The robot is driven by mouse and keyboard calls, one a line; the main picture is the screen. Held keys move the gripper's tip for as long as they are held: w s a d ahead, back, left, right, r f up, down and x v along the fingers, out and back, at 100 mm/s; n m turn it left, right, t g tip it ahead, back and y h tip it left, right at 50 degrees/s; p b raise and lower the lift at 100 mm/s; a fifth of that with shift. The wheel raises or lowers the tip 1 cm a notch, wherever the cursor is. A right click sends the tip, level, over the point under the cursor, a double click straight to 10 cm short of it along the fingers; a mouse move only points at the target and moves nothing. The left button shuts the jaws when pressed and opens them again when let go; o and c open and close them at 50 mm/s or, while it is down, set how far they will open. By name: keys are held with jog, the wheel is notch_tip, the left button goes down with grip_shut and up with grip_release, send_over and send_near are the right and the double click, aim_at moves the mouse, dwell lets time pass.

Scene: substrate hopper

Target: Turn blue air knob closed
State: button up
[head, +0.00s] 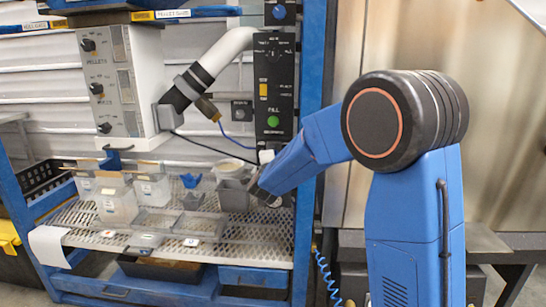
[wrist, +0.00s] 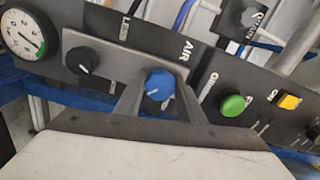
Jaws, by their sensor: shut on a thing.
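The blue air knob (wrist: 160,83) sits on a grey plate of the dark control panel, under the word AIR in the wrist view. My gripper (wrist: 161,92) has one dark finger on each side of the knob and is shut on it. A pale pointer mark shows on the knob's face, but I cannot tell which setting it marks. In the head view my arm reaches to the lower part of the black panel (head: 274,85), below the green button. The air knob and the fingertips cannot be made out there.
In the wrist view a small black knob (wrist: 82,61) and a round gauge (wrist: 24,34) lie left of the air knob. A green button (wrist: 233,105) and a yellow switch (wrist: 289,101) lie right. Bins (head: 115,205) stand on the perforated shelf left of my arm.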

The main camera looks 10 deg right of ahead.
jog(key=shift+f, duration=0.1)
jog(key=o, duration=1)
jog(key=shift+o, duration=0.2)
jog(key=shift+s, duration=0.1)
jog(key=v, duration=1.7)
jog(key=shift+s, duration=0.15)
